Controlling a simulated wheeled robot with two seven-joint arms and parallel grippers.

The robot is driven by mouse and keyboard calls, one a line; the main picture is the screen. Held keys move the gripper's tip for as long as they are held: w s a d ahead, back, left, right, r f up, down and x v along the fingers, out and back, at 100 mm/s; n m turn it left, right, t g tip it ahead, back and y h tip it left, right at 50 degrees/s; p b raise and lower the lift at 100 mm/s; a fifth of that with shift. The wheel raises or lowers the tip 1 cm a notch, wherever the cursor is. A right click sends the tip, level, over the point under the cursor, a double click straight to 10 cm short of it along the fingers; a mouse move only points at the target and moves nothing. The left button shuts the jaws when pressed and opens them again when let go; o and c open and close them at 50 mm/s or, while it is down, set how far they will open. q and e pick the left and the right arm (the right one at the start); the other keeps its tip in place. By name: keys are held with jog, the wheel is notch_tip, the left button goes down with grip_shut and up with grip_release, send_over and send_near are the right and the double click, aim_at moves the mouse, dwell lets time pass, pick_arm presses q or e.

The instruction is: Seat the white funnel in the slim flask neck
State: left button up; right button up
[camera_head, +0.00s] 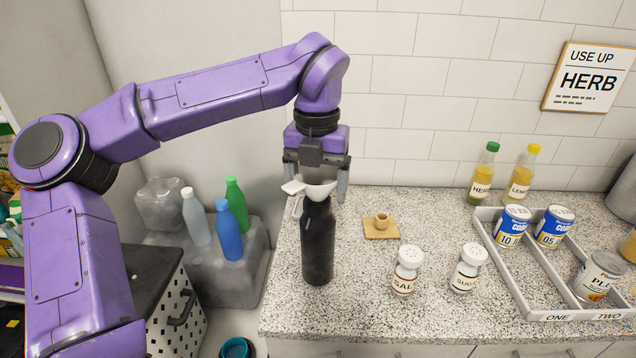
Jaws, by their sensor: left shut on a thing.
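The slim flask (318,248) is dark, nearly black, and stands upright on the speckled counter near its left edge. The white funnel (311,190) is at the top of the flask, directly over its neck. The funnel's stem is hidden, so I cannot tell whether it is inside the neck. My left gripper (317,182) reaches in from above, pointing down, with its fingers on either side of the funnel and shut on it. My right gripper is not in view.
A small wooden piece (381,222), a salt shaker (407,270) and a sugar shaker (468,268) stand right of the flask. A grey tray (520,287) holds several cans. Two bottles (482,177) stand behind it. Coloured bottles (229,232) stand on a grey block at left.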

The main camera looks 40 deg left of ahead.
pick_arm(q)
jog(key=o, duration=0.9)
notch_tip(320, 180, up, 11)
jog(key=shift+f+p, duration=0.2)
jog(key=shift+p, duration=0.25)
